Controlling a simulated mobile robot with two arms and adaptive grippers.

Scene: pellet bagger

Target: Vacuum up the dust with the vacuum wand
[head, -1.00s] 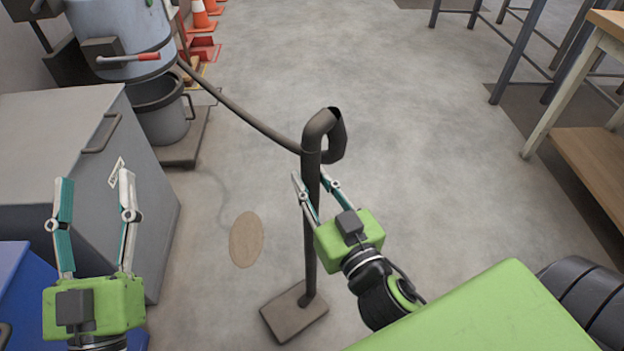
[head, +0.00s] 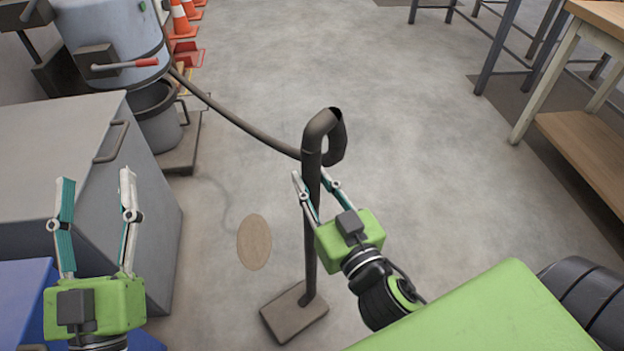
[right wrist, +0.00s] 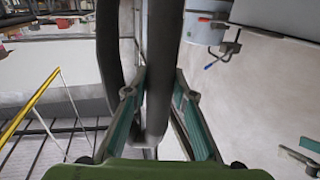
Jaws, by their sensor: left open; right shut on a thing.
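The vacuum wand (head: 311,240) is a dark upright tube with a hooked top and a flat rectangular floor head (head: 293,312). My right gripper (head: 316,190) is shut on the wand's tube below the hook. In the right wrist view the tube (right wrist: 160,70) runs between the fingers (right wrist: 155,92). The dust patch (head: 254,242) is a tan oval on the floor, left of the wand and apart from its head. My left gripper (head: 95,192) is open and empty at the left, in front of the grey cabinet.
A dark hose (head: 235,120) runs from the wand to the grey vacuum drum (head: 115,45). A grey cabinet (head: 60,140) and a blue box (head: 25,295) stand at the left. Orange cones (head: 182,22) are behind. A wooden bench (head: 580,150) stands right. The middle floor is clear.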

